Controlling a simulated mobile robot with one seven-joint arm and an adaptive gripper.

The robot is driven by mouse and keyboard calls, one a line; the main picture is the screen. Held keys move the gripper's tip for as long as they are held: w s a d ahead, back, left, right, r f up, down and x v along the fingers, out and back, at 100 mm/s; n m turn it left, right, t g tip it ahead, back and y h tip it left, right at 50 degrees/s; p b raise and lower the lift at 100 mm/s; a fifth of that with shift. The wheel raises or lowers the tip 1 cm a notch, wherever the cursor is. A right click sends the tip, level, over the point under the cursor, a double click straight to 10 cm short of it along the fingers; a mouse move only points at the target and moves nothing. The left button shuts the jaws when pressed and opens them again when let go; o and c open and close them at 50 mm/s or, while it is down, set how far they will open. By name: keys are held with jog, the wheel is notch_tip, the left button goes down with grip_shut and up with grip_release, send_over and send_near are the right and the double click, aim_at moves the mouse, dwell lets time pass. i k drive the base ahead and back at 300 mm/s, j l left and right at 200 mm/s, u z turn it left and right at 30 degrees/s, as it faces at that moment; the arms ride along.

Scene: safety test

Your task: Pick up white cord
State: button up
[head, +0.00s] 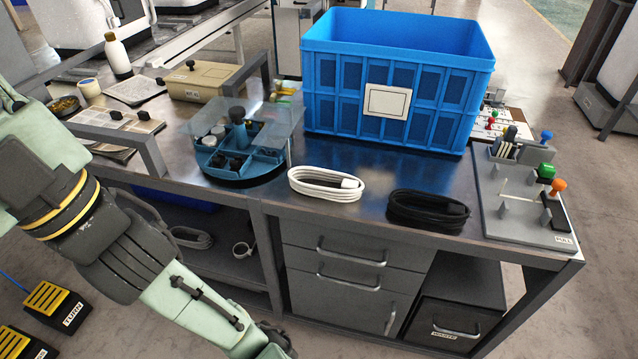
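The white cord (326,184) lies coiled in a flat oval near the front edge of the metal workbench (352,222). It sits between a blue round tray and a coiled black cord (428,209). Nothing covers it. My arm comes in from the left of the head view and reaches down to the bottom edge, in front of the bench. My gripper's fingers are not visible; only the dark end of the arm shows at the bottom edge, low and left of the white cord and well apart from it.
A large blue crate (340,107) stands behind the cords. A grey lever panel (532,235) is at the bench's right end. Drawers (335,245) with handles are below. A metal frame (150,158) stands at left.

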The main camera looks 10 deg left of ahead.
aim_at(352, 187)
jog(key=l+u, duration=0.95)
jog(key=l, duration=0.45)
jog(key=k+l+u, duration=0.2)
jog(key=l, duration=0.35)
jog(key=k+l, duration=0.1)
jog(key=l, duration=0.5)
jog(key=k+l+u, duration=0.1)
jog(key=l, duration=0.55)
jog(key=i+l, duration=0.1)
jog(key=l, duration=0.3)
jog(key=i+l, duration=0.15)
jog(key=l, duration=0.2)
jog(key=i+l, duration=0.1)
jog(key=l, duration=0.3)
jog(key=i+l, duration=0.1)
jog(key=i, duration=0.25)
